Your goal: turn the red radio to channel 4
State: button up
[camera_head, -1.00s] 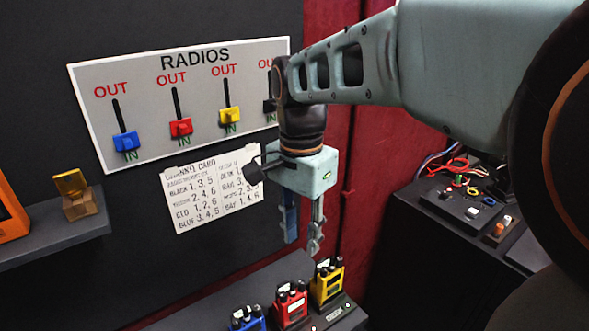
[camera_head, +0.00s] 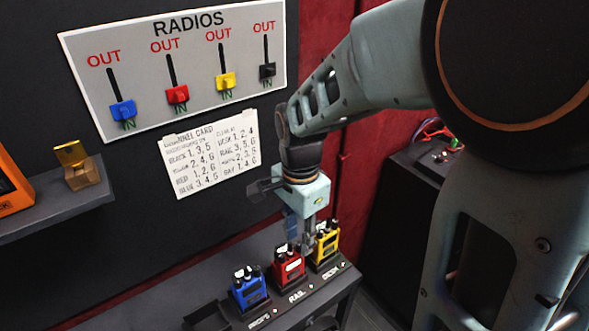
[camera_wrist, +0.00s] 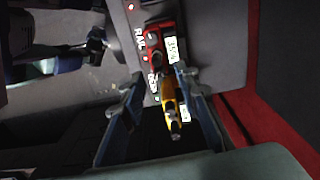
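The red radio (camera_head: 289,268) stands upright in the middle of the row on the dark shelf, between the blue and yellow radios. Its knobs are on top; their setting is too small to read. My gripper (camera_head: 302,243) points down just above and behind the red and yellow radios. In the wrist view my gripper (camera_wrist: 158,82) has its two fingers apart. The yellow radio (camera_wrist: 170,98) shows between them, and the red radio (camera_wrist: 154,42) lies just beyond the fingertips. I cannot tell whether a finger touches either radio.
The blue radio (camera_head: 249,290) and yellow radio (camera_head: 327,244) flank the red one closely. A RADIOS panel (camera_head: 140,50) with coloured sliders and a channel card (camera_head: 212,152) are on the wall behind. An empty dark holder (camera_head: 205,314) is at the row's left end.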

jog(key=shift+f, duration=0.55)
grip_shut()
jog(key=shift+n, duration=1.5)
grip_release()
